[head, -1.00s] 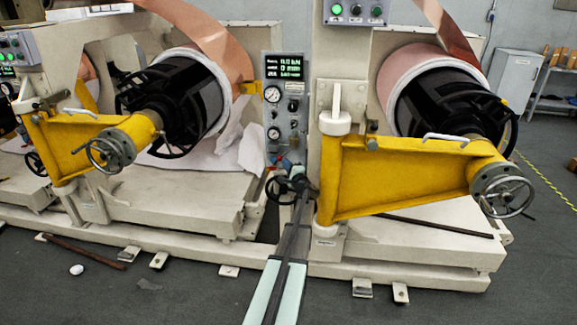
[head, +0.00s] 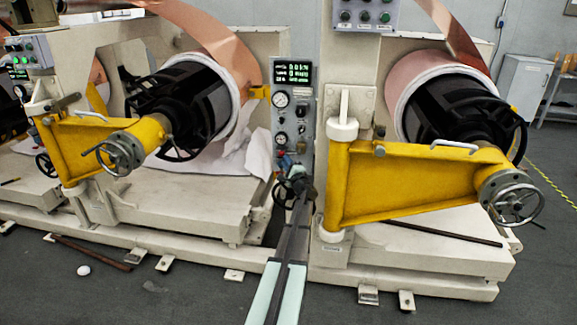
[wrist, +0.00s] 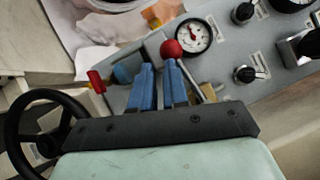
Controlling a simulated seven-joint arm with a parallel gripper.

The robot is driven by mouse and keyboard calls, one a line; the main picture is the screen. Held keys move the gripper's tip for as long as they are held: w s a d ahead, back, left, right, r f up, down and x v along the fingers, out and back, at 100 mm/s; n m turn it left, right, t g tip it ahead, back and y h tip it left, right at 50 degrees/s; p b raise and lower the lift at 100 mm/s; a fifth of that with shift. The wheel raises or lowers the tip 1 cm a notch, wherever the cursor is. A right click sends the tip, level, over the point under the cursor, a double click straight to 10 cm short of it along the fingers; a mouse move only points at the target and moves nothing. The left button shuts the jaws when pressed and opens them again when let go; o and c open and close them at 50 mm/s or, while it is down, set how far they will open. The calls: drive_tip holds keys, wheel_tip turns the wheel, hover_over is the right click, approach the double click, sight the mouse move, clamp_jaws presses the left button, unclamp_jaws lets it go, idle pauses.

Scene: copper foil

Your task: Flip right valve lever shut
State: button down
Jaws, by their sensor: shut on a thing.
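My gripper (wrist: 160,75) has two blue fingers close together at the lower part of the grey control panel. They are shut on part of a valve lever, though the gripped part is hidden. A red ball knob (wrist: 171,49) on a thin rod shows just past the fingertips; the rod runs down behind the right finger. A red handle (wrist: 96,81) and a blue piece (wrist: 122,75) are left of the fingers. In the head view my gripper (head: 298,184) is at the panel's foot, and the levers are too small to tell apart.
The panel (head: 306,110) carries gauges, black knobs and a lit display. A black handwheel (wrist: 42,125) is close on the left in the wrist view. A yellow arm (head: 400,185) with a handwheel stands at right, another yellow arm (head: 85,140) at left.

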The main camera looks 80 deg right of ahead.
drive_tip(key=shift+w+d+r, duration=0.2)
drive_tip(key=shift+w, duration=0.6)
drive_tip(key=s+a+f, duration=0.5)
drive_tip(key=a, duration=0.4)
drive_tip(key=s+d+f+m+t+h, duration=0.1)
drive_tip(key=d+f+m, duration=0.1)
drive_tip(key=d+f, duration=0.55)
drive_tip(key=a+r+t+h, duration=0.2)
drive_tip(key=a+r+t, duration=0.1)
drive_tip(key=r+t, duration=0.2)
drive_tip(key=x, duration=0.9)
drive_tip(key=shift+d+r+m, duration=0.25)
drive_tip(key=shift+r+m, duration=0.05)
drive_tip(key=shift+m, duration=0.1)
